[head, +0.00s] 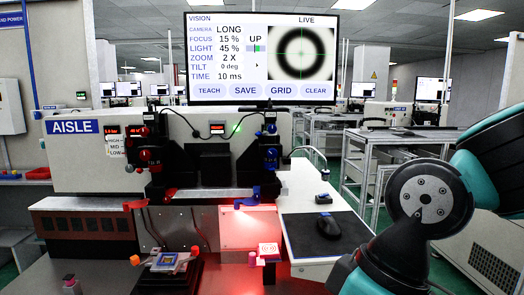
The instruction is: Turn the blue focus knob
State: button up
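Several blue parts show on the right-hand dark column of the bench machine. One is a blue knob-like part (271,157) on the column's upper half. Another is a blue part with a lever-like shape (247,200) lower down, above the red-lit work area. I cannot tell for sure which of them is the focus knob. The monitor (262,58) above reads FOCUS 15 %, LIGHT 45 %, ZOOM 2 X, with a dark ring and green crosshair in the live picture. My teal and grey arm is at the right, apart from these parts. My gripper is not visible.
Red knobs (146,156) are on the left column. A chip-like piece on a dark stand (168,263) sits front left. A red-lit box (268,251) stands front middle. A black mouse (327,226) lies on a dark pad at right. White side surface is partly free.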

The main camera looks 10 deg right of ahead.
aim_at(272, 153)
jog(key=k, duration=1.3)
jog(key=u, duration=0.75)
jog(key=i, duration=1.3)
jog(key=z, duration=0.5)
